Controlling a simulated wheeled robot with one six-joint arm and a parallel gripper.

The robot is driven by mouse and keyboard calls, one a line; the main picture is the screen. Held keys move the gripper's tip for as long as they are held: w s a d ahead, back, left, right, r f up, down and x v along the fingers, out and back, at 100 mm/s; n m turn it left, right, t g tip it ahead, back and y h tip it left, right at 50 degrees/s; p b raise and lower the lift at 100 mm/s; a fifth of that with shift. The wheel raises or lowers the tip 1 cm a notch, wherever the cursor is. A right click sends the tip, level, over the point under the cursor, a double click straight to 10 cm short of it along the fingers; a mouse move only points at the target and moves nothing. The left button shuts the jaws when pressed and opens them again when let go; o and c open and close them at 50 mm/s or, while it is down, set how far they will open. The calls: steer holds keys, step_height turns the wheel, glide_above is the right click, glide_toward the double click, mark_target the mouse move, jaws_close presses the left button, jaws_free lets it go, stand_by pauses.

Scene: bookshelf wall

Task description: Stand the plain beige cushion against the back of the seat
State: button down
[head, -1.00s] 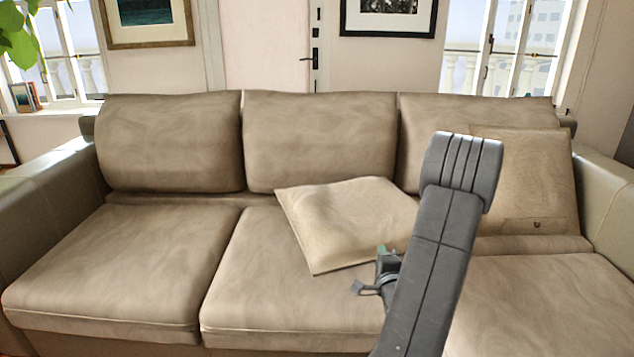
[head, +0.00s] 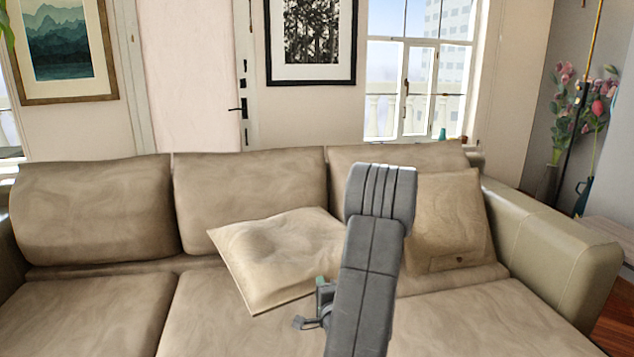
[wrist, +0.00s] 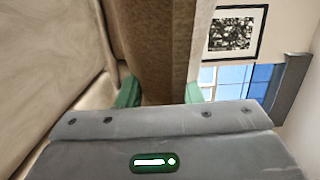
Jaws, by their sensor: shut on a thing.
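The plain beige cushion (head: 275,250) is in front of the sofa's middle back cushion in the head view. It is tilted, one corner pointing down towards the seat. My gripper (head: 324,292) is at its lower right edge, partly hidden behind my arm. In the wrist view, the green fingertips (wrist: 163,93) are shut on the brownish cushion edge (wrist: 160,50). The cushion's right side is hidden by my arm. Whether its bottom touches the seat (head: 215,315) is unclear. The middle back (head: 250,185) rises behind it.
A second beige cushion (head: 447,225) with a small dark mark leans upright at the right end of the sofa. The right armrest (head: 550,250) stands beside it. The left seat (head: 90,315) is clear. Flowers (head: 590,105) stand at the far right.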

step_height(320, 180, up, 19)
steer(key=p, duration=1.7)
steer(key=shift+r+p, duration=0.15)
steer(key=shift+p, duration=0.15)
